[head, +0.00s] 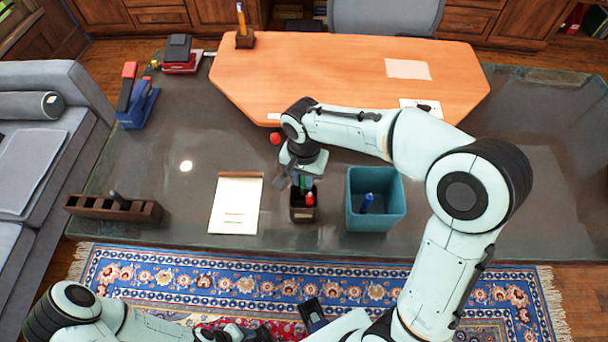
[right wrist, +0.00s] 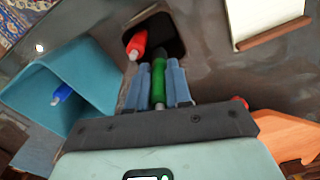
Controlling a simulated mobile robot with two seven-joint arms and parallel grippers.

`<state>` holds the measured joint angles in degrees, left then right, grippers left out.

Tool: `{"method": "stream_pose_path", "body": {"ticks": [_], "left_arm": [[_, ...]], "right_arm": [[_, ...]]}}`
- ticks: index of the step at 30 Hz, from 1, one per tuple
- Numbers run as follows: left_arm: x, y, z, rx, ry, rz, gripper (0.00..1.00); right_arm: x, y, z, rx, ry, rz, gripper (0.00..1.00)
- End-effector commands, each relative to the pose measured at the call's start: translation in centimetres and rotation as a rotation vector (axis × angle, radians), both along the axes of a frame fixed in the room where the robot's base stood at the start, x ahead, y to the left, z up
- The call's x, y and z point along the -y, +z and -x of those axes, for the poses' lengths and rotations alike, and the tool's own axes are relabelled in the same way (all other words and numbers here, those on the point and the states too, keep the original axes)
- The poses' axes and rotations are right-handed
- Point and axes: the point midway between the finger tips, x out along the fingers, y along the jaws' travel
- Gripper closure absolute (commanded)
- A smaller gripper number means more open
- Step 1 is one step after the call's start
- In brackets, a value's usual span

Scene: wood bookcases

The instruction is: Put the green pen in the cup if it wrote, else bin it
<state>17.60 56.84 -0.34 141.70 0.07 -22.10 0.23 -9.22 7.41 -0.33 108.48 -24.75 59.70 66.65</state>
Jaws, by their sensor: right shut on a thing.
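The green pen (right wrist: 158,85) is between the fingers of my right gripper (right wrist: 157,82) in the right wrist view, its dark end pointing to the cup. In the head view my right gripper (head: 298,181) is just above the dark square cup (head: 304,214). A red pen (right wrist: 137,42) stands in the cup. I cannot tell how far the green pen is inside it. The teal bin (head: 376,222) stands right of the cup with a blue pen (head: 366,203) inside. The notepad (head: 236,192) left of the cup bears short coloured lines, greenish and reddish. My left gripper (head: 248,333) is partly visible at the bottom edge.
A slotted wooden holder (head: 125,209) stands at the left front of the desk. A red ball-like thing (head: 275,138) lies behind my right gripper. A stapler-like blue tool (head: 138,106) is at the back left. The grey desktop (head: 180,140) is mostly free there.

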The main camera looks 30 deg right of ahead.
Motion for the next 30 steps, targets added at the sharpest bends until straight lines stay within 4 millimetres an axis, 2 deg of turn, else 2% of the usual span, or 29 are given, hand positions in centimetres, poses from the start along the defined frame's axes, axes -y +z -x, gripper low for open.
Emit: {"method": "stream_pose_path", "body": {"ticks": [6, 7, 9, 20, 23, 30], "left_arm": [[0.0, 0.1, 0.0, 0.000, 0.000, 0.000, 0.51], [0.0, 0.1, 0.0, 0.000, 0.000, 0.000, 0.51], [0.0, 0.0, 0.0, 0.000, 0.000, 0.000, 0.51], [0.0, 0.1, -0.1, 0.001, 0.000, 0.000, 0.51], [0.0, 0.3, -0.1, 0.002, 0.000, -0.001, 0.51], [0.0, 1.1, -0.5, 0.006, 0.000, 0.000, 0.51]], "right_arm": [[0.0, 0.1, 0.0, 0.001, 0.000, -0.001, 1.00], [0.0, 0.1, 0.0, 0.001, 0.000, -0.001, 0.71], [0.0, 0.1, 0.0, 0.001, 0.000, -0.001, 0.51], [0.0, 0.5, 0.0, 0.001, 0.000, 0.000, 0.51], [0.0, 1.7, -0.1, 0.004, 0.000, -0.001, 0.51], [0.0, 7.1, -0.1, 0.007, 0.000, -0.001, 0.51]]}}
